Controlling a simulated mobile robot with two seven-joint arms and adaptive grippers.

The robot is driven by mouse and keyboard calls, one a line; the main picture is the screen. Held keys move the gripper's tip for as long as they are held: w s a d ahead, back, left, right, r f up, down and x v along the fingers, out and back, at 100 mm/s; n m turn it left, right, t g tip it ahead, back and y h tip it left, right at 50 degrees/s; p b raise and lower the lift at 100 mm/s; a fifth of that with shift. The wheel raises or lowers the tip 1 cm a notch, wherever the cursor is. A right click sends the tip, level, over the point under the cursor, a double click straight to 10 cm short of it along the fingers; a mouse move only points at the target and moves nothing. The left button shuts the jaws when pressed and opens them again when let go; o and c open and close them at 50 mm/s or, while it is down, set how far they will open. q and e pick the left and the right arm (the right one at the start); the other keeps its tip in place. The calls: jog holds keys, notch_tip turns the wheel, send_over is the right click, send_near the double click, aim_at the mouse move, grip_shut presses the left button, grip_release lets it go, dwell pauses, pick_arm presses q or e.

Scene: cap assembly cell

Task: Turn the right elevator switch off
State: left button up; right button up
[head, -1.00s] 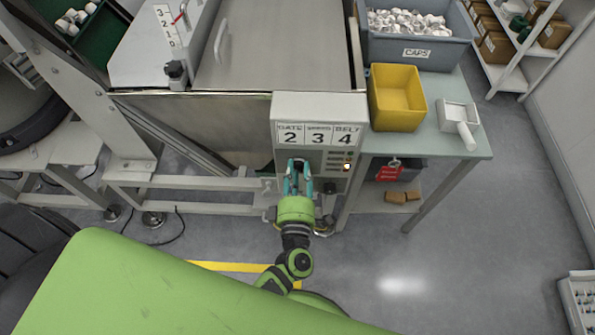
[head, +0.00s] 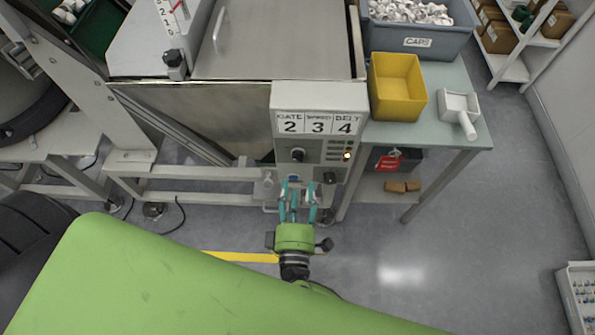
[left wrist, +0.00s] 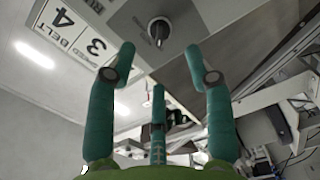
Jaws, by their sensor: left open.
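The grey control box (head: 275,103) hangs on the machine's front, with GATE 2, SPEED 3 and BELT 4 on its top. Its front face carries a dark knob (head: 297,155) at left and another dark knob (head: 330,178) lower right. One lamp (head: 347,156) glows at the right side. I cannot read which control is the right elevator switch. My left gripper (head: 298,187) is open and empty, just below and in front of the box. In the left wrist view its teal fingers (left wrist: 160,65) are spread, with a dark knob (left wrist: 159,31) beyond them, apart from the fingertips.
A table (head: 455,75) to the right holds a yellow bin (head: 398,88), a white scoop (head: 460,112) and a grey CAPS crate (head: 420,43). A red tag (head: 388,163) hangs below its edge. Machine frame rails (head: 190,199) run left of the box.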

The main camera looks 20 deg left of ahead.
pick_arm(q)
jog(key=v, duration=0.3)
jog(key=shift+s+d, duration=0.15)
jog(key=shift+s, duration=0.2)
